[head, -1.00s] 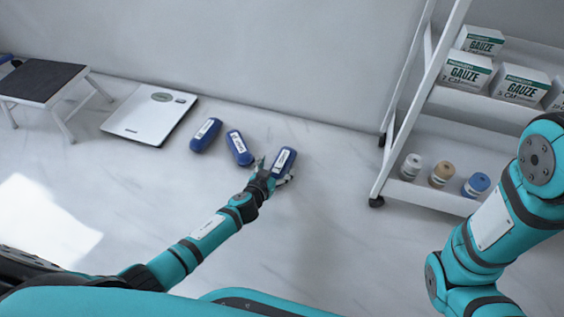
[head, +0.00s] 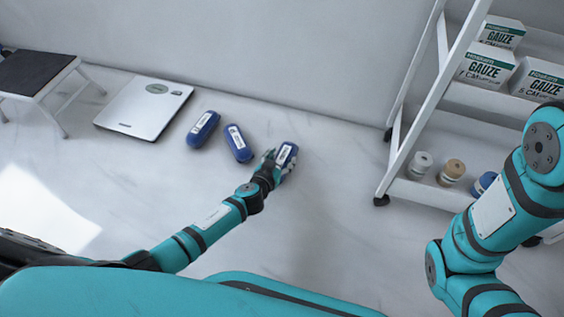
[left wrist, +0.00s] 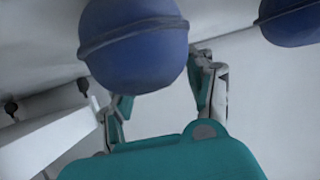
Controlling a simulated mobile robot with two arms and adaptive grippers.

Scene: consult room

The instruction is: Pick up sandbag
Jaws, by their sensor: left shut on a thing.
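Three blue sandbags with white labels show in the head view, near the wall. My left gripper (head: 277,166) is shut on the rightmost sandbag (head: 287,151); its fingers are at the bag's sides. In the left wrist view this sandbag (left wrist: 135,42) fills the top middle, between the fingers (left wrist: 165,95). I cannot tell if it is clear of the floor. The middle sandbag (head: 238,143) and the left sandbag (head: 203,129) lie on the floor to the left. Another sandbag (left wrist: 290,22) shows at the wrist view's upper right. My right gripper is out of view.
A white scale (head: 145,107) lies on the floor at the left, beside a step stool (head: 36,77). A white wheeled rack (head: 411,105) with gauze boxes (head: 487,66) and bandage rolls (head: 451,172) stands at the right. The floor between the sandbags and the rack is clear.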

